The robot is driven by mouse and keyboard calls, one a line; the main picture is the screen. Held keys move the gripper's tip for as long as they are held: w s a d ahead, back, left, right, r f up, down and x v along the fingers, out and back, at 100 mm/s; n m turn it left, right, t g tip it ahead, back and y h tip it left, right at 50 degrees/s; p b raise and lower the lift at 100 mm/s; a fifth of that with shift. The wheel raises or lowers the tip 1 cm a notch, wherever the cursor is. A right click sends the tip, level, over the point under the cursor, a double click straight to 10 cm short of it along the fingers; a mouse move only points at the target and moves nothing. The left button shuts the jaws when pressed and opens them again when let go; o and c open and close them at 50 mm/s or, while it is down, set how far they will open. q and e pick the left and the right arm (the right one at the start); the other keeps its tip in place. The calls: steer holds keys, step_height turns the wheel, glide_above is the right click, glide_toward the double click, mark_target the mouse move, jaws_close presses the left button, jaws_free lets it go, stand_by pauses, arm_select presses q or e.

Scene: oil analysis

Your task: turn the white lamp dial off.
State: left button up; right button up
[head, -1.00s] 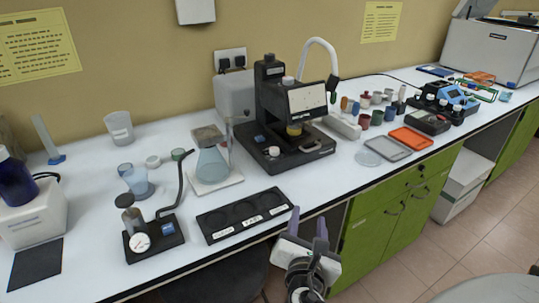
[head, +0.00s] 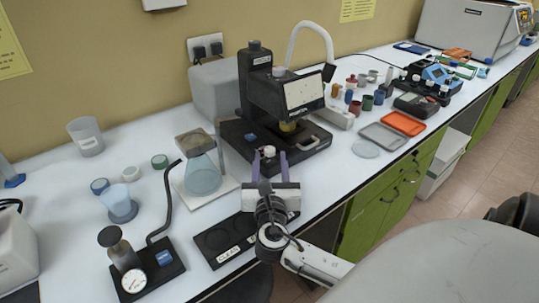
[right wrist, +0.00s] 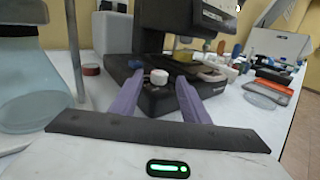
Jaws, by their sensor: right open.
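The white dial (head: 269,151) is a small round knob on the front corner of the black base of the instrument (head: 285,105), a microscope-like device. My right gripper (head: 270,164) reaches in over the bench from the front. Its two purple fingers are open, one on each side of the dial in the head view. In the right wrist view the dial (right wrist: 159,76) shows between and just beyond the fingertips (right wrist: 160,88). I cannot tell whether either finger touches it. My left gripper is not in view.
A flask on a stand (head: 203,178) is close on the left of the gripper. A black labelled tray (head: 222,240) lies partly beneath my right arm. Grey and orange trays (head: 402,123), small coloured jars and a clear dish (head: 365,150) are to the right.

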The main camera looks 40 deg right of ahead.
mark_target(270, 152)
steer(key=shift+x, duration=1.05)
steer(key=c, duration=1.1)
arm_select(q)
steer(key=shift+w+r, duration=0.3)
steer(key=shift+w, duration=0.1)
arm_select(e)
steer(key=shift+o, duration=0.2)
